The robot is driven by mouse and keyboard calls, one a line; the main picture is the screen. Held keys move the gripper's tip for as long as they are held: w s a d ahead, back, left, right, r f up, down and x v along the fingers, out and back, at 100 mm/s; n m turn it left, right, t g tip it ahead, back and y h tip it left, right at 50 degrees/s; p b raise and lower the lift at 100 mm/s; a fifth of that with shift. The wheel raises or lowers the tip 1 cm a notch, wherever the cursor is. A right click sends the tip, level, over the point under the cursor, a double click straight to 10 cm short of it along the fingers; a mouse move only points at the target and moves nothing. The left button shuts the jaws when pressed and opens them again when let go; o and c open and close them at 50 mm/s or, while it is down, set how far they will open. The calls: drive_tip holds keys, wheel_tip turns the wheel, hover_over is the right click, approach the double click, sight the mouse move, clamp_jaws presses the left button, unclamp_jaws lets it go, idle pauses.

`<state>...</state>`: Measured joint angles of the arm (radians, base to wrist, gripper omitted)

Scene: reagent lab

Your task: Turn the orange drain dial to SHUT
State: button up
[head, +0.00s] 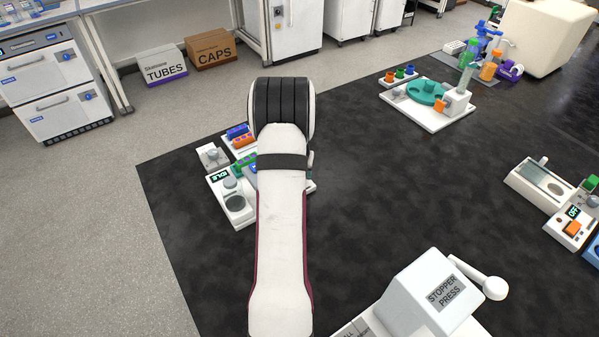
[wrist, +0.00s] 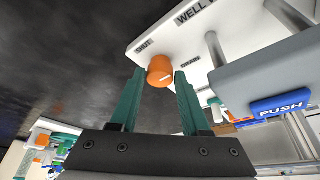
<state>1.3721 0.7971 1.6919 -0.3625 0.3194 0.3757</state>
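The orange drain dial (wrist: 160,68) is on the edge of a white panel (wrist: 165,42) in the wrist view. A SHUT label is at the dial's upper left, and another label, seemingly DRAIN, is to its right. A small pale mark shows on the dial's lower right; its setting is hard to tell. My gripper (wrist: 160,74) has two teal fingers standing apart, one on each side of the dial near the tips. Contact cannot be made out. In the head view my arm hides the gripper and the dial is not seen.
A grey block with a blue PUSH plate (wrist: 280,104) and metal posts stand right of the dial. In the head view a STOPPER PRESS (head: 430,295) is at the front, a teal turntable station (head: 427,92) at the back right. Bare black mat lies between them.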

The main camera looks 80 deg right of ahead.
clamp_jaws()
drive_tip(key=shift+s+n, duration=0.1)
drive_tip(key=shift+n, duration=0.3)
drive_tip(key=n+t, duration=0.1)
drive_tip(key=n, duration=0.2)
drive_tip(key=shift+s+n+t, duration=0.15)
drive_tip(key=shift+n+t, duration=0.25)
drive_tip(key=n, duration=0.2)
drive_tip(key=n+t+y, duration=0.1)
drive_tip(key=n, duration=0.1)
drive_tip(key=shift+s+d+n+t, duration=0.15)
drive_tip(key=shift+n+t, duration=0.15)
drive_tip(key=n+y, duration=0.1)
drive_tip(key=n, duration=0.1)
drive_tip(key=n+y, duration=0.1)
drive_tip(key=n, duration=0.1)
drive_tip(key=shift+s+d+n+t, duration=0.1)
drive_tip(key=shift+d+n+t, duration=0.05)
drive_tip(key=shift+n+t, duration=0.2)
drive_tip(key=shift+d+n+y, duration=0.1)
drive_tip(key=shift+n+y, duration=0.7)
drive_tip(key=shift+n, duration=1.15)
